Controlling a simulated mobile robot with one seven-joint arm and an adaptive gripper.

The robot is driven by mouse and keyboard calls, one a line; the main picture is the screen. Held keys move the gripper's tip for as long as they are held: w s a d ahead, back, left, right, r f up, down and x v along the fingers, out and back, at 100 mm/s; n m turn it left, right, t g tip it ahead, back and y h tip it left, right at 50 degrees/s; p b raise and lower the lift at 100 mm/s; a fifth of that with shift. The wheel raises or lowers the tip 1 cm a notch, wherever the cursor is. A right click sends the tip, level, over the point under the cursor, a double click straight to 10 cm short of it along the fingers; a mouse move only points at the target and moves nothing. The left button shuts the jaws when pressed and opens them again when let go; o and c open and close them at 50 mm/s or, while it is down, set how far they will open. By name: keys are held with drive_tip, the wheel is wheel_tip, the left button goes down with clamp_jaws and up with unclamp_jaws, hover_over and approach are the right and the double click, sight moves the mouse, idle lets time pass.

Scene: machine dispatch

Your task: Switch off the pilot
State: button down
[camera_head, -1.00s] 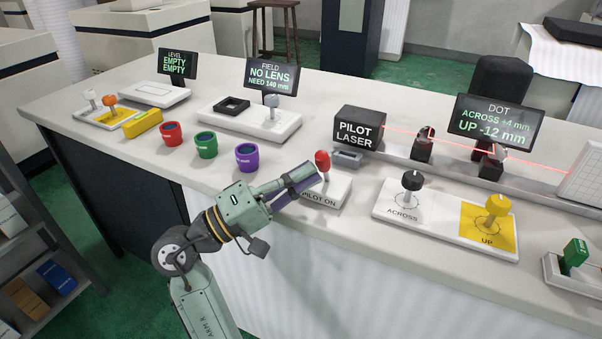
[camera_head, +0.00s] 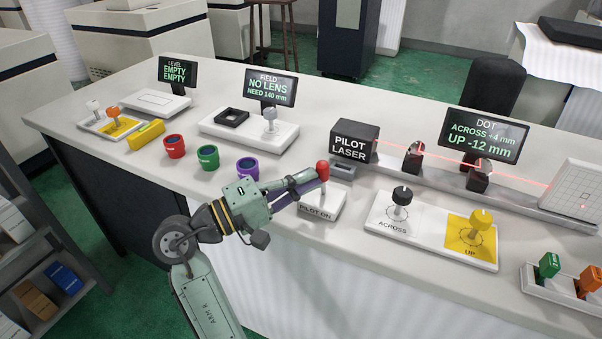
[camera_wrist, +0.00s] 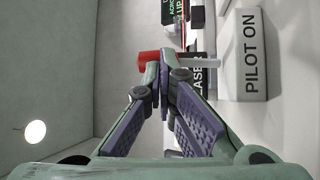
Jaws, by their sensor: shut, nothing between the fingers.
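The pilot switch (camera_head: 318,207) is a white box labelled PILOT ON at the front of the bench. Its lever has a red knob (camera_head: 322,168) and stands up from the box. A red beam runs right from the black pilot laser (camera_head: 354,143). My gripper (camera_head: 322,179) is shut and empty, its tips at the lever just below the knob. In the wrist view, the red knob (camera_wrist: 148,57) is partly hidden behind the fingertips, and the grey stem runs right to the box (camera_wrist: 243,55). I cannot tell whether the fingers touch the lever.
The ACROSS knob (camera_head: 401,196) and yellow UP knob (camera_head: 480,220) stand to the right. Purple (camera_head: 247,168), green (camera_head: 208,157) and red (camera_head: 174,146) cups stand left of my gripper. The DOT display (camera_head: 484,135) is behind the knobs. Bench space in front of the cups is clear.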

drive_tip(key=shift+w+d+r+p, duration=0.2)
drive_tip(key=shift+w+p, duration=0.05)
drive_tip(key=shift+w, duration=0.2)
drive_tip(key=shift+w+d+r+p, duration=0.15)
drive_tip(key=shift+w+r+p, duration=0.05)
drive_tip(key=shift+w, duration=0.25)
drive_tip(key=shift+w+d+r+p, duration=0.2)
drive_tip(key=shift+w+p, duration=0.05)
drive_tip(key=shift+w, duration=0.2)
drive_tip(key=shift+a, duration=0.15)
